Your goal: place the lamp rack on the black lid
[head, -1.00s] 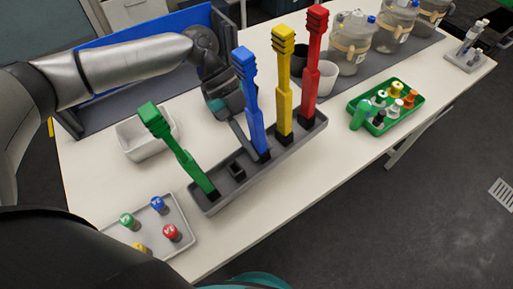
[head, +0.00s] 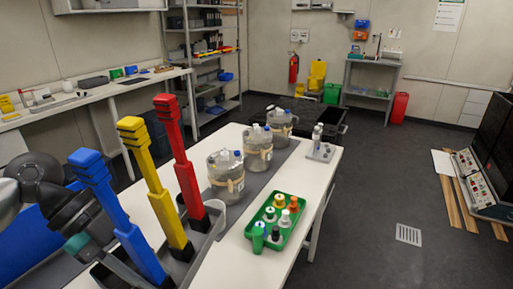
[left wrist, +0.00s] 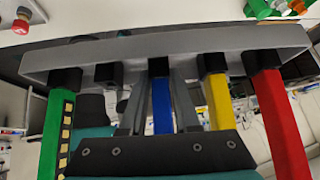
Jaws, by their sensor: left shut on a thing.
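The lamp rack (head: 204,249) is a long grey tray with tall lamps standing in black sockets. Its blue lamp (head: 115,218), yellow lamp (head: 153,188) and red lamp (head: 181,165) show at the lower left of the head view. The left wrist view also shows the rack (left wrist: 200,42) and its green lamp (left wrist: 50,135). My left gripper (left wrist: 159,90) is shut, its fingers on either side of the blue lamp near the tray. I cannot tell whether the rack touches the table. A black flat-topped box (head: 330,128), possibly with the lid, stands beyond the table. My right gripper is out of view.
The white table (head: 258,270) carries a green tray (head: 256,233) of bottles, several clear vessels (head: 226,175) on a grey mat, and a small tube rack (head: 320,152). Open dark floor lies to the right of the table, around a floor grate (head: 408,235).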

